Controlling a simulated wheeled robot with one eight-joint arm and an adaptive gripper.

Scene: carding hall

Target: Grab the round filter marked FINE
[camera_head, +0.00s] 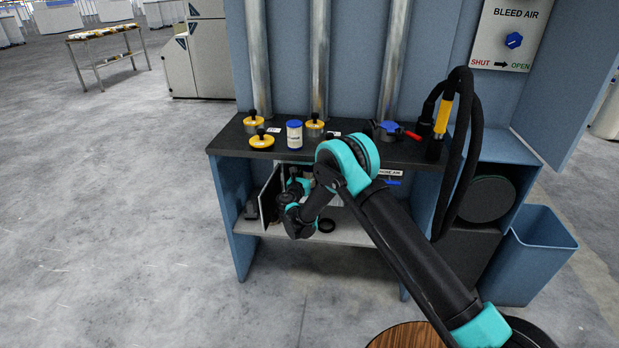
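I cannot read the word FINE on anything in the head view. A small white cylinder with a blue top and blue bands (294,134) stands upright on the dark bench top; its print is too small to read. A black ring-shaped item (326,226) lies on the lower shelf (350,236); I cannot tell whether it is a filter. My arm bends down in front of the bench, and my gripper (291,178) is under the bench top, beside an open dark panel (269,196). Its fingers are too small and partly hidden to show whether they are open or hold anything.
Yellow-rimmed caps with black knobs (262,141) and a blue-topped fitting with a red handle (388,130) sit on the bench top (225,140).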

